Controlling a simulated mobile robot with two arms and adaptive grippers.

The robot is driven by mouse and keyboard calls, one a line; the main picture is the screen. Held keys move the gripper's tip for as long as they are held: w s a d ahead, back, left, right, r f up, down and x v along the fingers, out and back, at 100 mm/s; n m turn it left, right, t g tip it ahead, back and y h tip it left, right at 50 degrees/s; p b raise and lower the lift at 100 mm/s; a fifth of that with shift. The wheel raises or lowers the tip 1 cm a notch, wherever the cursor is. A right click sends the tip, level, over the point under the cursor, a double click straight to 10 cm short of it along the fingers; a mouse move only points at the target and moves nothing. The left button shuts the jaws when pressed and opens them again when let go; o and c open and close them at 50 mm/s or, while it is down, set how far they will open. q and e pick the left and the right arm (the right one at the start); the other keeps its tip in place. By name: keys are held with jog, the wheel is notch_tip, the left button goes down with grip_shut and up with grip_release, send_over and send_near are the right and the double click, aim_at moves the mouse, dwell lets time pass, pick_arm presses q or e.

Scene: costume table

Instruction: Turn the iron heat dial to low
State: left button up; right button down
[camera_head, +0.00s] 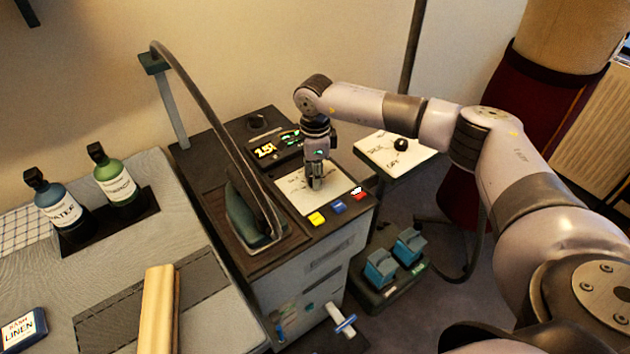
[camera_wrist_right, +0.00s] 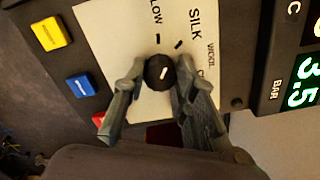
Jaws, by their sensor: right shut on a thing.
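The iron heat dial is a round black knob (camera_wrist_right: 158,70) with a white pointer line, on a white plate (camera_wrist_right: 100,18). The plate reads LOW, SILK and WOOL in the right wrist view. The pointer leans up and slightly right, on the SILK side of the LOW tick. My right gripper (camera_wrist_right: 160,78) is shut on the knob, one finger on each side. In the head view it (camera_head: 316,184) points down at the plate (camera_head: 291,192) and hides the knob. The iron (camera_head: 240,215) rests on the station left of the plate. My left gripper is not in view.
Yellow (camera_head: 316,218), blue (camera_head: 338,207) and red (camera_head: 357,193) buttons line the station's front edge close to my gripper. A lit display (camera_head: 265,151) is behind. A second white plate with a black knob (camera_head: 401,144) is to the right. Bottles (camera_head: 118,184) stand at left.

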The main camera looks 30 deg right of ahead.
jog(key=n+b, duration=0.2)
jog(key=n, duration=0.1)
jog(key=shift+w, duration=0.1)
jog(key=shift+n+b, duration=0.6)
jog(key=shift+n, duration=0.4)
jog(key=shift+r+n, duration=0.15)
jog(key=shift+n, duration=0.15)
jog(key=c, duration=1.6)
grip_release()
jog(key=o, duration=0.3)
notch_tip(320, 180, up, 12)
